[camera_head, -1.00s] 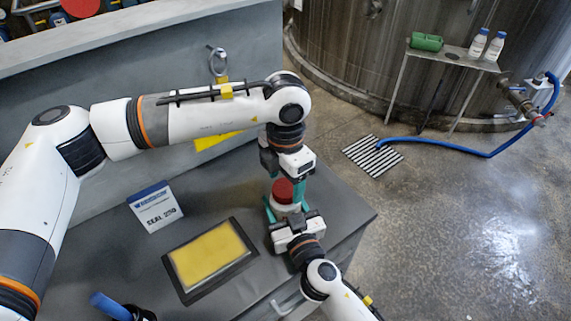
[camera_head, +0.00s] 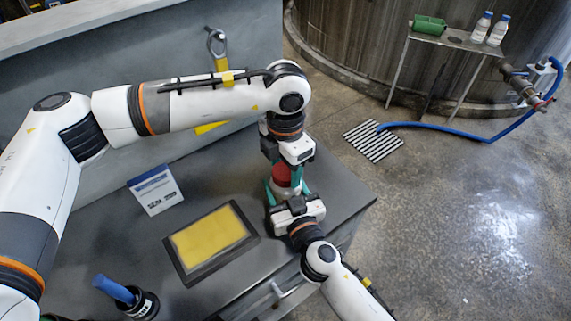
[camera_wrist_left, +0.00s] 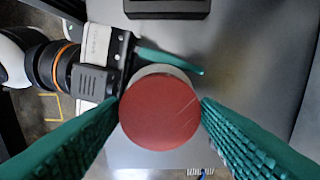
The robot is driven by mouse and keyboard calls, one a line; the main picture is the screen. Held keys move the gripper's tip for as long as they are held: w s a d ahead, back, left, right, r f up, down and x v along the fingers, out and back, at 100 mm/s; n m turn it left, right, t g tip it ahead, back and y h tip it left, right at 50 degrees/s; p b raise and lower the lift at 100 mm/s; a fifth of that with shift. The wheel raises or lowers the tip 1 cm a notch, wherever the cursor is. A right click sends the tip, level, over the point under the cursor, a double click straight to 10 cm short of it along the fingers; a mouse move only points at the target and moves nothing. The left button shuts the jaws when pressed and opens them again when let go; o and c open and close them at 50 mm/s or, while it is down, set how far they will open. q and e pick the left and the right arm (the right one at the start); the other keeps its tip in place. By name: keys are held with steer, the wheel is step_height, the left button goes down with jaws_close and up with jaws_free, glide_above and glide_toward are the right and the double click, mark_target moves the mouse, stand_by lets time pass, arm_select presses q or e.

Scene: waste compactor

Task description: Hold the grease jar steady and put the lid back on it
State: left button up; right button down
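The grease jar (camera_head: 286,191) stands at the right part of the grey worktop, mostly hidden between the grippers in the head view. Its pale rim (camera_wrist_left: 163,70) shows behind the lid in the left wrist view. The round red lid (camera_wrist_left: 160,114) is over the jar; it also shows in the head view (camera_head: 284,174). I cannot tell whether it is seated. My left gripper (camera_wrist_left: 160,110) points down, its teal fingers shut on the lid's sides. My right gripper (camera_head: 286,188) reaches in from the front, its fingers shut around the jar's sides.
A blue-handled tool (camera_head: 115,289) in a black holder is at front left. A yellow-tagged ring (camera_head: 217,42) hangs behind. The worktop's right edge is close.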

arm_select(q)
steer(key=o, duration=0.3)
steer(key=shift+r, duration=0.15)
step_height(320, 180, up, 12)
stand_by(0.4)
arm_select(e)
steer(key=shift+c, duration=1.6)
jaws_free()
